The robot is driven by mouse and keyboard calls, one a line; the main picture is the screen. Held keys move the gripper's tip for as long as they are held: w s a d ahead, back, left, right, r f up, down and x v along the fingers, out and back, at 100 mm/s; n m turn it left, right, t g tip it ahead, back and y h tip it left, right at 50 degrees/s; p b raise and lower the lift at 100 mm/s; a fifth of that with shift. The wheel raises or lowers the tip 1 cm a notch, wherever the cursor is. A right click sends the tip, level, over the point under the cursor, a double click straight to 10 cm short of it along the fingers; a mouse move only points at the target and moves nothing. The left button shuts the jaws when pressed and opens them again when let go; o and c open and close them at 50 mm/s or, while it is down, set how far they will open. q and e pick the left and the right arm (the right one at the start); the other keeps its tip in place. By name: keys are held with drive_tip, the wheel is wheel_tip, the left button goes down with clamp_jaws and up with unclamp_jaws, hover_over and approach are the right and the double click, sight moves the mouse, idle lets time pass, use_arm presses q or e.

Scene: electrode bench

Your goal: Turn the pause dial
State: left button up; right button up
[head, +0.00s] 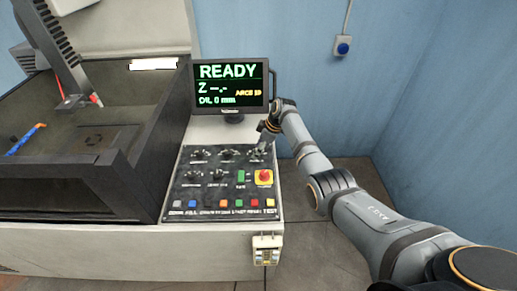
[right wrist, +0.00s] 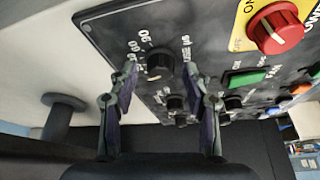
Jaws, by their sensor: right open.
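The control panel (head: 176,208) lies below the monitor and carries several black dials. The dial at its upper right, near my right gripper (head: 263,141), is mostly hidden by the gripper in the head view. In the right wrist view that black round dial (right wrist: 160,63) has a white mark and a number scale around it. My left gripper is not in view.
The monitor (head: 231,85) reads READY just behind. A dark machine tank (head: 75,185) stands left. Floor is free at the right.

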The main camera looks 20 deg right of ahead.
drive_tip(key=shift+r, duration=0.1)
drive_tip(key=v, duration=1.1)
drive_tip(key=shift+s+d+r, duration=0.15)
drive_tip(key=shift+r, duration=0.2)
